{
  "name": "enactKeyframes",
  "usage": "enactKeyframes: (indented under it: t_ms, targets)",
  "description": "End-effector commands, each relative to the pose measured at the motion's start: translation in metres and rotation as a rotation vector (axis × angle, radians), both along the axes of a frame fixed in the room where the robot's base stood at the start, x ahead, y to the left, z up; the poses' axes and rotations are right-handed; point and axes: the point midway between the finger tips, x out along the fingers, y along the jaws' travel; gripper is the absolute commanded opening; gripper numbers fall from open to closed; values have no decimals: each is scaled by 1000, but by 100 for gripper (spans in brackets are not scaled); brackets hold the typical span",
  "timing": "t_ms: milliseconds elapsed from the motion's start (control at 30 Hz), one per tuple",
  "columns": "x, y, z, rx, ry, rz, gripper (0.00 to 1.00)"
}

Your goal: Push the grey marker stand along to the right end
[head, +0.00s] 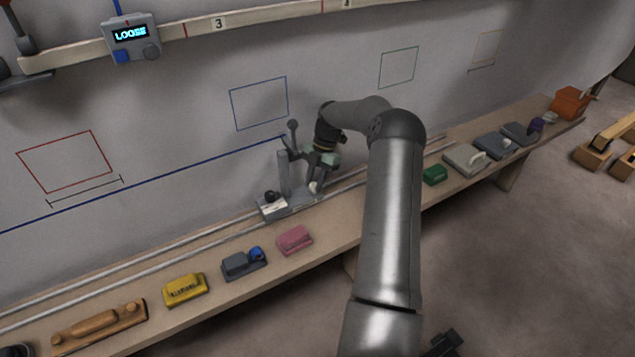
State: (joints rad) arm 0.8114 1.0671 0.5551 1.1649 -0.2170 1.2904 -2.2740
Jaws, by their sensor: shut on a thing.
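The grey marker stand (284,174) stands upright on two pale rails along the bench, near the middle of the head view. It has a flat base with a white label and a black knob, a post and a thin blue-tipped arm near the wall. My gripper (316,181) is low at the right side of the stand, shut on a part of it close to the base. The fingertips and the exact part held are small and partly hidden.
The rails (130,252) run left and right along the wooden bench (222,284). A pink block (294,240), a grey block (243,264) and a yellow block (184,290) lie at the front. A green block (435,175) and an orange box (570,102) are right.

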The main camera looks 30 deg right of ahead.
Motion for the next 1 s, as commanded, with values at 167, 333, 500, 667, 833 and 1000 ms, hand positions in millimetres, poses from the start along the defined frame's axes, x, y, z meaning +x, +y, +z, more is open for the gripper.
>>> enactKeyframes:
  t_ms: [167,333,500,667,833,1000]
  targets:
    - [4,2,0,-1,0,14,0]
    - [4,2,0,-1,0,17,0]
    - [4,2,0,-1,0,17,0]
    - [4,2,0,-1,0,17,48]
    - [4,2,0,0,0,17,48]
    - [5,1,3,-1,-1,17,48]
